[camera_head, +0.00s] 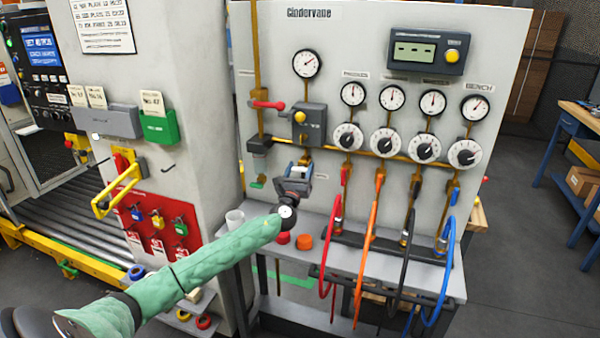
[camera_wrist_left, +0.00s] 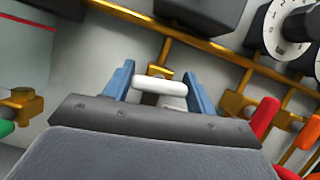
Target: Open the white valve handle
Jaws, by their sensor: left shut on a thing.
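The white valve handle (camera_wrist_left: 160,87) shows in the left wrist view as a short horizontal bar in front of a brass fitting (camera_wrist_left: 160,73). My left gripper (camera_head: 299,172) reaches up to the panel below the grey box. In the left wrist view its two blue fingers (camera_wrist_left: 158,86) stand at either end of the bar, and it is shut on the handle. In the head view the gripper hides most of the handle. My right gripper is in neither view.
A red lever (camera_head: 267,104) and a grey box (camera_head: 309,124) sit on the pipe above. A green-handled valve (camera_head: 258,183) is to the left. Gauges, dials and coloured hoses, the nearest red (camera_head: 327,260), fill the panel's right. A shelf (camera_head: 262,227) lies below.

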